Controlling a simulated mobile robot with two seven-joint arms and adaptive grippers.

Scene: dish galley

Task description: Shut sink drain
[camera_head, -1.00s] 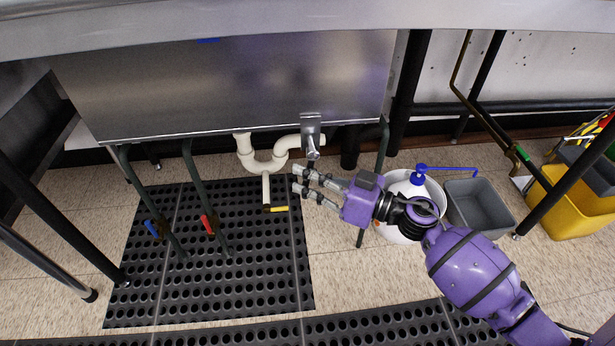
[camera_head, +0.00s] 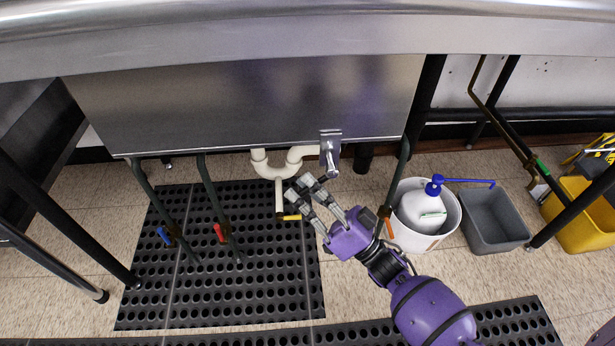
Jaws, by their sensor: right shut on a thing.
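A pale drain pipe (camera_head: 279,197) runs down below the trap under the steel sink basin, with a small yellow handle (camera_head: 290,217) sticking out to the right. A silver lever (camera_head: 331,160) on a bracket hangs from the basin's lower front edge. My right gripper (camera_head: 304,186) reaches up and left, its fingertips just below the lever and beside the drain pipe. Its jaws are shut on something. The lower finger overlaps the right end of the yellow handle, which appears to be what they hold; the contact itself is hidden. My left gripper is out of view.
A blue valve handle (camera_head: 164,236) and a red one (camera_head: 219,233) sit on pipes to the left, above the black rubber mat (camera_head: 265,290). A white bucket (camera_head: 411,238) with a blue-topped pump bottle (camera_head: 427,208), a grey bin (camera_head: 492,222) and a yellow bucket (camera_head: 583,212) stand at right.

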